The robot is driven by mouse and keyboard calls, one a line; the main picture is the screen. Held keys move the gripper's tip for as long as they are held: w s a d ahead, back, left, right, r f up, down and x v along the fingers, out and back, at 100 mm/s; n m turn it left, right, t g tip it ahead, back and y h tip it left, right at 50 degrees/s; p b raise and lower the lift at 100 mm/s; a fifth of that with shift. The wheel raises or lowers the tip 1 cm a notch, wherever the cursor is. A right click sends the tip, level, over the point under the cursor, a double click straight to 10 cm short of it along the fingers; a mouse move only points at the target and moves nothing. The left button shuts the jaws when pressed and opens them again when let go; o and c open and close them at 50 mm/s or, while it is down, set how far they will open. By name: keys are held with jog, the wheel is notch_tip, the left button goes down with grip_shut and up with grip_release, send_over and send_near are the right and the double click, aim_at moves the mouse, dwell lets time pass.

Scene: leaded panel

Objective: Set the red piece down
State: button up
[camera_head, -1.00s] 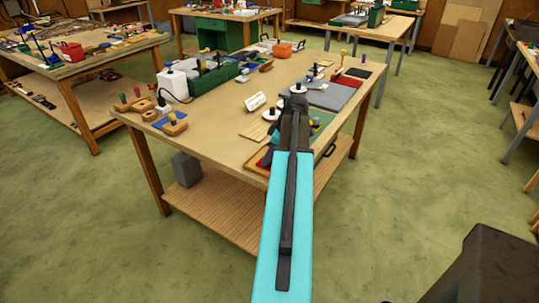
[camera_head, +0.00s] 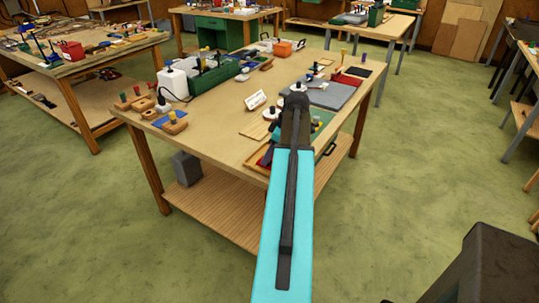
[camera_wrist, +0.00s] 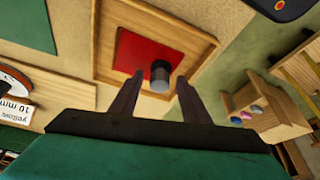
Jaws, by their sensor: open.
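My gripper (camera_wrist: 158,84) is open, with one finger on each side of the knob and a gap to both. I cannot tell how high the fingertips are above the red piece. In the head view the tray (camera_head: 254,166) shows at the table's front edge, partly behind my arm. My gripper is hidden there.
A green mat (camera_wrist: 25,22) lies to the left of the tray in the wrist view. A label reading yellow 10 mm (camera_wrist: 15,105) stands at the left. The table's edge runs close to the tray, with green floor (camera_head: 420,190) beyond.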

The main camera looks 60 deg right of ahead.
jog(key=b+v, duration=0.2)
jog(key=v, duration=0.9)
jog(key=shift+r, duration=0.2)
dwell(0.7)
